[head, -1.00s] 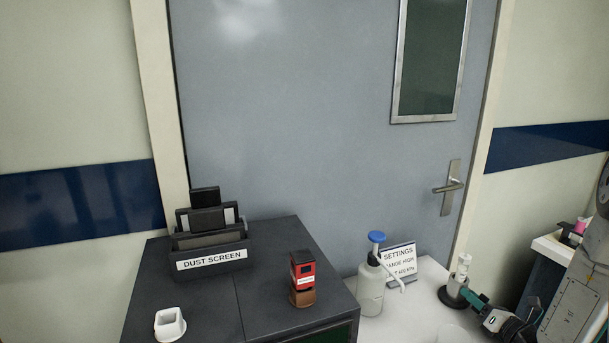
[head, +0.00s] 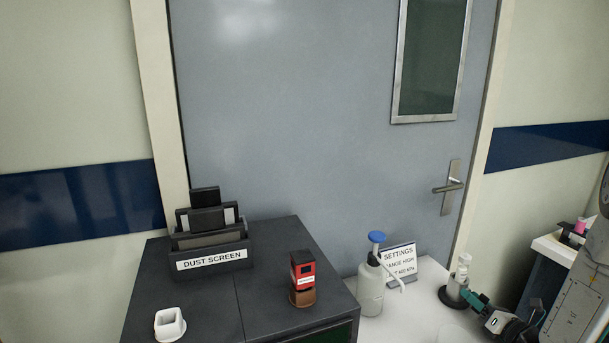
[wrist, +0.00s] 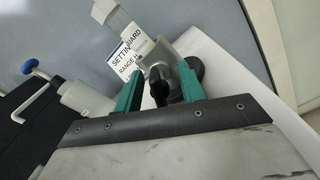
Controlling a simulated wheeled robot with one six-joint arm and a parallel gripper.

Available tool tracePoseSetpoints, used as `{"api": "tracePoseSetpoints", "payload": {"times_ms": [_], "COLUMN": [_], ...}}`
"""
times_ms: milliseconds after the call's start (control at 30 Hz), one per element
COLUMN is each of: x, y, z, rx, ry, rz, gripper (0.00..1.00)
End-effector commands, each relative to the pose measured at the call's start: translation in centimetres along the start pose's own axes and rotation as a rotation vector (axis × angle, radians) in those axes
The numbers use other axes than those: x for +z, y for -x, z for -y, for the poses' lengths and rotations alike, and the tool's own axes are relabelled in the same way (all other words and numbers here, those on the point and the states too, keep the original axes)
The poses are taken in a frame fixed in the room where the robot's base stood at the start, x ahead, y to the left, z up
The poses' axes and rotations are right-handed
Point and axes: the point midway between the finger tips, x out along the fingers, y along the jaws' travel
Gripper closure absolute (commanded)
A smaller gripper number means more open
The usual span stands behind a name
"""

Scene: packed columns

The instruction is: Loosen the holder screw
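The holder (head: 456,289) is a grey clamp block on a round black base, with a pale upright piece on top, on the white table at the right of the head view. In the wrist view its grey block (wrist: 178,48) is just beyond my fingertips. A dark knob, seemingly the holder screw (wrist: 159,84), faces the wrist camera. My gripper (wrist: 159,72) has green fingers standing apart on either side of the screw; contact is not clear. In the head view my gripper (head: 476,299) comes at the holder from the right. The screw is hidden there.
A pump bottle (head: 371,285) with a blue top and a SETTINGS sign (head: 399,261) stand left of the holder. A dark cabinet (head: 200,290) carries the dust screen rack (head: 211,245), a red-and-brown stamp (head: 302,279) and a white cup (head: 170,324). A door is behind.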

Motion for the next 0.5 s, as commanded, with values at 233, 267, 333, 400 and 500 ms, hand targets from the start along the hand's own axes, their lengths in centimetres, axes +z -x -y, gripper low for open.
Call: {"api": "tracePoseSetpoints", "payload": {"times_ms": [233,267,333,400,500], "x": [0.0,0.0,0.0,0.0,0.0], "y": [2.5,2.8,3.6,4.2,5.3], "z": [0.1,0.0,0.1,0.1,0.1], "rx": [-0.003,-0.002,-0.003,-0.002,-0.003], "ry": [-0.001,0.000,0.000,-0.001,-0.001], "rz": [0.002,0.001,0.001,0.001,0.001], "gripper": [0.61,0.61,0.61,0.61,0.61]}}
